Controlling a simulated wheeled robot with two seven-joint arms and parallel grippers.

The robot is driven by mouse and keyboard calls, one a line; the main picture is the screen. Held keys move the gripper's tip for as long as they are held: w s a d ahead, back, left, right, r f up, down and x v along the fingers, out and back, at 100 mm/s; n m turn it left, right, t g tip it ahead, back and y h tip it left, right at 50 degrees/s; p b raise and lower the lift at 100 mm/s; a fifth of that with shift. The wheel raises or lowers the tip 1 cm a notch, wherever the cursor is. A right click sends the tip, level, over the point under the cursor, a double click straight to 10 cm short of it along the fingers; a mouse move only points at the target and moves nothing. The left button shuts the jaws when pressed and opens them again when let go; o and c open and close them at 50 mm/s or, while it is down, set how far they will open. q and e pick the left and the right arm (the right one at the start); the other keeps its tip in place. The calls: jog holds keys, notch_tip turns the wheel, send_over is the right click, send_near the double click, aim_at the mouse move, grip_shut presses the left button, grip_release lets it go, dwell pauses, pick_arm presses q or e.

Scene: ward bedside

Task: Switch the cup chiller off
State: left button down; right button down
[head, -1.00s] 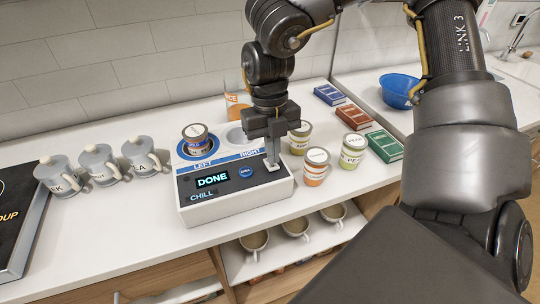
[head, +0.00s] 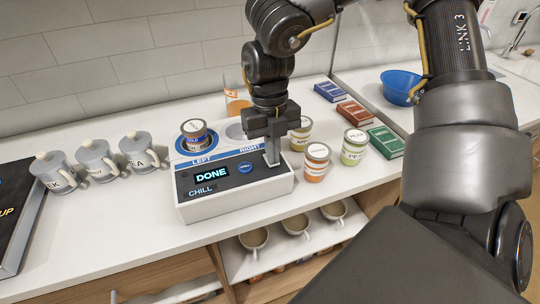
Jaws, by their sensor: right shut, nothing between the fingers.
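The cup chiller (head: 235,196) is a white box with a dark front panel on the counter. Its display (head: 211,174) reads DONE, with CHILL lettered below, and a round blue button (head: 245,167) sits beside it. A lidded cup (head: 194,134) stands in the well marked LEFT; the well marked RIGHT (head: 236,131) looks empty. My right gripper (head: 272,162) is shut, pointing down, with its fingertips at the right end of the panel. They cover the control there, so its position is hidden, and I cannot tell whether they touch it. My left gripper is out of view.
Lidded tubs (head: 316,162) stand close to the chiller's right, with colored boxes (head: 354,113) and a blue bowl (head: 399,88) beyond. Lidded grey mugs (head: 96,160) stand at left. Cups (head: 296,224) sit on a shelf below. Counter in front of the mugs is clear.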

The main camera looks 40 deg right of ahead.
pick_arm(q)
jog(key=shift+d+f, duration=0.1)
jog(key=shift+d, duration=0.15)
pick_arm(e)
jog(key=shift+r, duration=0.35)
jog(key=shift+r+p, duration=1.05)
jog(key=shift+r, duration=0.45)
notch_tip(320, 180, up, 2)
jog(key=shift+r+p, duration=0.1)
jog(key=shift+p, duration=0.45)
jog(key=shift+r+p, duration=0.3)
jog(key=shift+r, duration=0.2)
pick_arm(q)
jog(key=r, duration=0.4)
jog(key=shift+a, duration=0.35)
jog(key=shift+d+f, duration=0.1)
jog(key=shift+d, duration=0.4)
